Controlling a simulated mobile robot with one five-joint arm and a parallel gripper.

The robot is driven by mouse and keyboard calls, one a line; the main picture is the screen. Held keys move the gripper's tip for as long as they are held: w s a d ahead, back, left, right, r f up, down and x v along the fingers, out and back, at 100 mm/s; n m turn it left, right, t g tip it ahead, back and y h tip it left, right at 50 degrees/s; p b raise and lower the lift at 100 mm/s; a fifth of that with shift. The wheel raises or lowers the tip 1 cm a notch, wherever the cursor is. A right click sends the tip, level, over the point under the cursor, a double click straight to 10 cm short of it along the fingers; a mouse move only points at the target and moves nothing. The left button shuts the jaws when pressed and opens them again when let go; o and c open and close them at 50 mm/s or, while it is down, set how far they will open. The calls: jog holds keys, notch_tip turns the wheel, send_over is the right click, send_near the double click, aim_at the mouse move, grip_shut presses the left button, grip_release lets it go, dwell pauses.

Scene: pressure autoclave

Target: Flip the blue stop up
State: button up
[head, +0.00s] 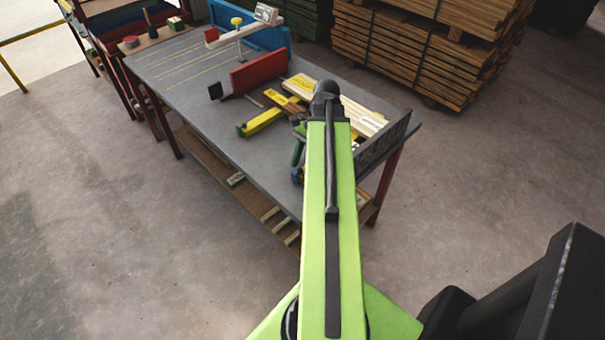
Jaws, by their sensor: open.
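A workbench (205,100) with a grey top stands ahead of me. A large blue piece (275,38) stands at its far end, partly behind a white and red arm-like fixture (240,33). A small blue part (295,173) shows at the near edge, just left of my green arm, below a dark green part (298,152). I cannot tell which of the two blue parts is the stop, or whether it is up or down. My green arm reaches over the near end of the bench. My gripper is hidden behind it and cannot be made out.
A red block (257,74), a yellow bar (263,120) and pale boards (362,115) lie on the bench. A dark plate (383,146) stands at its near right edge. Stacked timber (420,50) is behind.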

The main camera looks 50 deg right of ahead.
jog(key=shift+f, duration=0.1)
grip_shut()
jog(key=shift+w+d+f+y+b, duration=0.1)
jog(key=shift+d+f+y+b, duration=0.35)
jog(key=shift+b, duration=0.25)
jog(key=shift+d+f+y+b, duration=0.15)
jog(key=shift+y+b, duration=0.2)
jog(key=shift+b, duration=0.2)
jog(key=shift+r+y, duration=0.3)
grip_release()
